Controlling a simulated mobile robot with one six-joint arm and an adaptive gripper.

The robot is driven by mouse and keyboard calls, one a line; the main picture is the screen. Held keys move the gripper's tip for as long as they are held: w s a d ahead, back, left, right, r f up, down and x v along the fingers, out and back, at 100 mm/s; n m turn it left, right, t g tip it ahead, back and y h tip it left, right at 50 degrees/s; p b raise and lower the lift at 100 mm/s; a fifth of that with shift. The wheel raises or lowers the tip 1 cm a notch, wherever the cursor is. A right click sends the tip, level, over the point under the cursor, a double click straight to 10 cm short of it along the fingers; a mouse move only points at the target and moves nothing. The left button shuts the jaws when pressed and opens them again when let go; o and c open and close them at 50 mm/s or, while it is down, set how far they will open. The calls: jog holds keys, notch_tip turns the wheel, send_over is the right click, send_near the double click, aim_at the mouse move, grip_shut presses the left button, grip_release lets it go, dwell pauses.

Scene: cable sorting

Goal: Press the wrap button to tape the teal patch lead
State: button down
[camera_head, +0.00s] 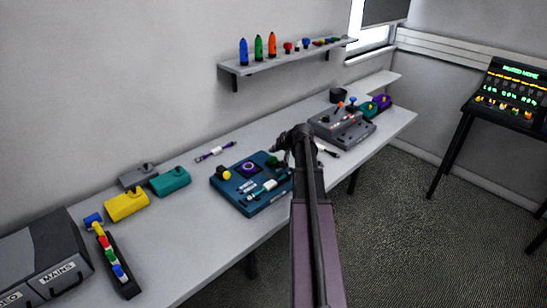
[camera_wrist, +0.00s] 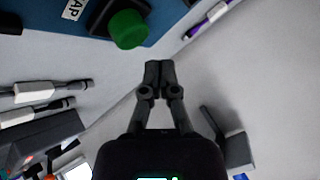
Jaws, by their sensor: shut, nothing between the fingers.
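The blue wrap station (camera_head: 222,187) sits on the bench with a yellow knob and a purple ring on top. A lead with a white sleeve (camera_head: 264,187) lies across its front; it seems to be the teal patch lead, but its colour is hard to make out. The green button (camera_wrist: 127,28) stands at the station's edge in the wrist view, beside lettering ending in "AP". It shows small in the head view (camera_head: 271,184), partly behind my arm. My gripper (camera_wrist: 159,69) is shut and empty, apart from the green button, below and right of it in the wrist view.
A purple-banded lead (camera_head: 215,151) lies behind the station. Yellow, teal and grey blocks (camera_head: 126,205) stand to its left. A grey device (camera_head: 342,127) with levers stands to its right. A shelf (camera_head: 285,62) hangs above.

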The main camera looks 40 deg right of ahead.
aim_at(274, 159)
jog(key=shift+r+p, duration=2.4)
jog(key=shift+r, duration=0.25)
jog(key=shift+s, duration=0.15)
